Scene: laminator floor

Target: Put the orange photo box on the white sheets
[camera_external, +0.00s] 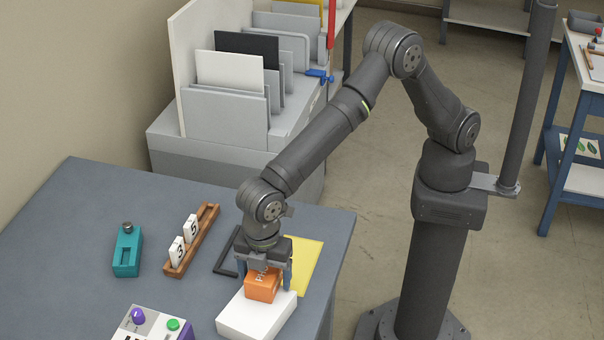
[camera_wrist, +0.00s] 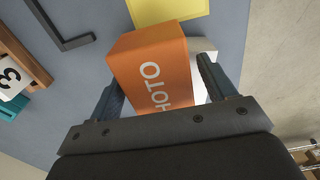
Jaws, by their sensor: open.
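The orange photo box (camera_external: 262,286) is on top of the white sheets (camera_external: 250,315), a thick white stack at the table's front right. In the wrist view the orange photo box (camera_wrist: 152,72) shows its "PHOTO" lettering, and part of the white sheets (camera_wrist: 201,48) shows behind it. My gripper (camera_external: 264,280) is open, with its fingers at either side of the box. In the wrist view my gripper (camera_wrist: 160,85) has a visible gap between the right finger and the box; contact at the left finger is unclear.
A yellow sheet (camera_external: 303,262) and a dark angle frame (camera_external: 227,255) lie behind the stack. A wooden rack (camera_external: 190,243) with number tiles and a teal device (camera_external: 127,252) stand left. A control box (camera_external: 150,326) is at the front.

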